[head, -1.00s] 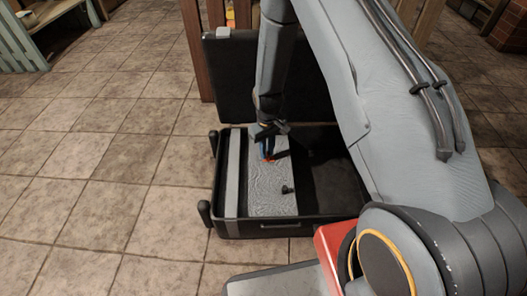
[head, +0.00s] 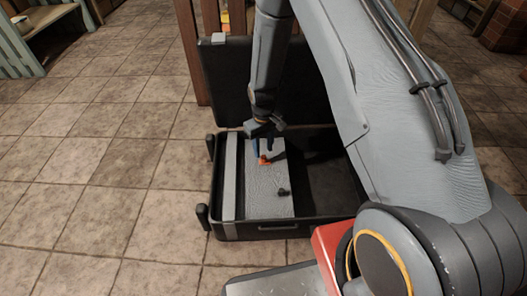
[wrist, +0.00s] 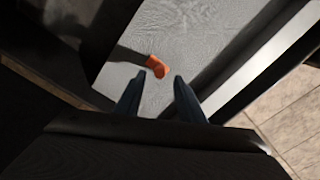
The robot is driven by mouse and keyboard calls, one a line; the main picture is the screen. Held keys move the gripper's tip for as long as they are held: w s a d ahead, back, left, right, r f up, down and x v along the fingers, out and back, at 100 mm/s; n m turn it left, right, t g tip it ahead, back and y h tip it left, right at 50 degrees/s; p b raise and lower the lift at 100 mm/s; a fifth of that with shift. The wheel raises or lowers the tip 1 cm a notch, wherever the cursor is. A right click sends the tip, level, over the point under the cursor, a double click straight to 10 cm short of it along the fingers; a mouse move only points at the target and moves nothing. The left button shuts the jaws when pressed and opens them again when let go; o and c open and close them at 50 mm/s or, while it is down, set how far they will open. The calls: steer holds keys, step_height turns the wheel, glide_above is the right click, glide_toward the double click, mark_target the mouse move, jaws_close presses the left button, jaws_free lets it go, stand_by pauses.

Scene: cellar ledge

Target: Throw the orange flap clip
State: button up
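The orange flap clip (head: 264,160) is small and sits on the silver-grey textured panel (head: 262,207) inside the open black case. In the wrist view the clip (wrist: 157,67) forms the orange end of a dark strip running off to the left. My gripper (head: 257,155) hangs over the far part of the panel, pointing down beside the clip. In the wrist view its two blue fingers (wrist: 159,79) are apart with nothing between them. The clip lies just beyond the fingertips. Whether a finger touches it, I cannot tell.
The black case (head: 270,231) lies open on the tiled floor, its lid (head: 222,80) raised at the back. A second dark knob (head: 283,192) is on the panel nearer me. The case's right side is a dark hollow. Wooden posts (head: 187,45) stand behind. Floor at left is clear.

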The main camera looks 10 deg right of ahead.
mark_target(263, 156)
steer(key=shift+r+p, duration=0.7)
steer(key=shift+r, duration=1.5)
